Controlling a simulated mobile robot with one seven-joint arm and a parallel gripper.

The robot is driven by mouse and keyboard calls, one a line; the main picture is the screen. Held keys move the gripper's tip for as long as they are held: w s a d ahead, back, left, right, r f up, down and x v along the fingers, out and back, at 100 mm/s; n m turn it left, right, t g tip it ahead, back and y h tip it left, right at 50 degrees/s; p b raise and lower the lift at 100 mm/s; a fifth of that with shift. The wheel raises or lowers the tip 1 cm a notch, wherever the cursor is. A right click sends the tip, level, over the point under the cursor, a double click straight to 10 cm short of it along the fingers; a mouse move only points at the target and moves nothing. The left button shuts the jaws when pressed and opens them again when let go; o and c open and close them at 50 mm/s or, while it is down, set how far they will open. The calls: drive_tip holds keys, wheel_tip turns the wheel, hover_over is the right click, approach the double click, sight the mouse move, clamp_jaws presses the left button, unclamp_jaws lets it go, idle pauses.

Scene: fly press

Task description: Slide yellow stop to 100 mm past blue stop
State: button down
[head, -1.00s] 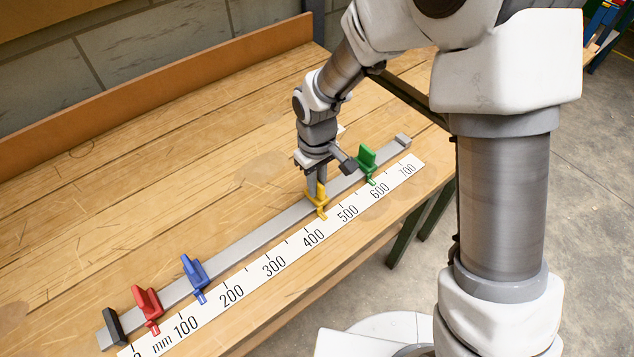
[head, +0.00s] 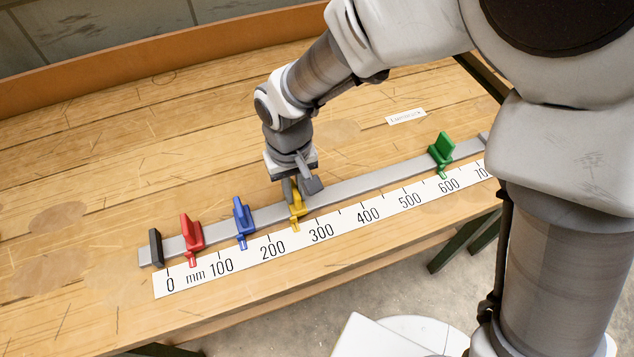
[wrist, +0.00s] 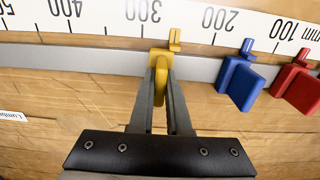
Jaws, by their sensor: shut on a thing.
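The yellow stop (head: 297,204) sits on the grey rail, with its pointer roughly midway between the 200 and 300 marks. My gripper (head: 292,190) is shut on the yellow stop's upright tab, and its fingers partly hide it. In the wrist view the yellow stop (wrist: 160,70) stands between the two fingertips (wrist: 160,90). The blue stop (head: 242,219) is to its left on the rail, its pointer roughly midway between 100 and 200. The blue stop (wrist: 240,80) is right of my gripper in the wrist view.
The grey rail (head: 360,184) runs along the wooden bench beside a white mm scale (head: 345,224). A red stop (head: 191,232) and black end block (head: 156,247) are at the left, a green stop (head: 441,150) near 600. The rail between yellow and blue is clear.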

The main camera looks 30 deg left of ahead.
drive_tip(key=shift+s+a, duration=0.25)
drive_tip(key=shift+a, duration=0.05)
drive_tip(key=c, duration=0.9)
unclamp_jaws()
drive_tip(key=shift+d, duration=0.1)
wheel_tip(320, 180, up, 18)
drive_tip(key=p, duration=0.3)
drive_tip(key=shift+f, duration=0.25)
